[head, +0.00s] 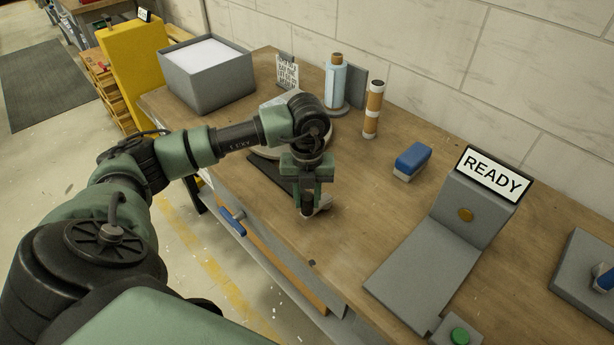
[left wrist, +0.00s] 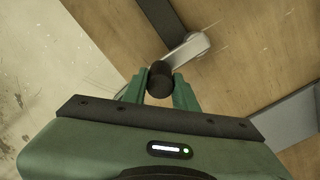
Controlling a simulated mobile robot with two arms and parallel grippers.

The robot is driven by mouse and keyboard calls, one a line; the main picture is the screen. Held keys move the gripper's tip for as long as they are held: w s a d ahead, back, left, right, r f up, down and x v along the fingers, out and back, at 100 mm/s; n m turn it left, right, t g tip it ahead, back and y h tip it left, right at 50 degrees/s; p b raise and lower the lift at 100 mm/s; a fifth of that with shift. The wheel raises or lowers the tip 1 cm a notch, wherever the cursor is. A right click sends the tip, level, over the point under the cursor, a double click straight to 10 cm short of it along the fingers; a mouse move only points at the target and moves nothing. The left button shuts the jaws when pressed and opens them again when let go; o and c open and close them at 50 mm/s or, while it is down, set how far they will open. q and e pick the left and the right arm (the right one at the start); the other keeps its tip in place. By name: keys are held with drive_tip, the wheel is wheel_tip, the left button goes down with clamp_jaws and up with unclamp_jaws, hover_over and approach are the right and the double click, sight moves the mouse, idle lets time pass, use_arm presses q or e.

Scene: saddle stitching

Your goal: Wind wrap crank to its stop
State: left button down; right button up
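The wrap crank shows as a short pale metal arm (left wrist: 188,48) with a dark round knob (left wrist: 160,80) in the left wrist view. In the head view, the crank arm (head: 323,203) shows beside my fingertips near the bench's front edge. My left gripper (head: 309,203) points down over the knob. Its green fingers (left wrist: 160,92) sit on both sides of the knob and look closed on it. A dark strip (head: 270,174) lies to the left of the gripper, and a pale round part behind it is mostly hidden by my arm. My right gripper is out of view.
On the wooden bench (head: 350,240) stand a grey bin (head: 215,95), a bottle (head: 335,82), a brown-and-white tube (head: 373,110), a blue-and-white block (head: 411,160) and a grey stand with a READY sign (head: 493,174). A blue handle (head: 231,220) sticks out at the bench front.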

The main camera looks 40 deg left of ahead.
use_arm(q)
drive_tip(key=c, duration=1.1)
unclamp_jaws()
drive_tip(key=shift+r, duration=0.1)
drive_tip(key=shift+c, duration=0.2)
drive_tip(key=shift+o, duration=0.2)
drive_tip(key=shift+d, duration=0.1)
wheel_tip(320, 180, up, 8)
drive_tip(key=shift+f+b, duration=0.1)
drive_tip(key=shift+b, duration=0.45)
drive_tip(key=shift+f, duration=0.1)
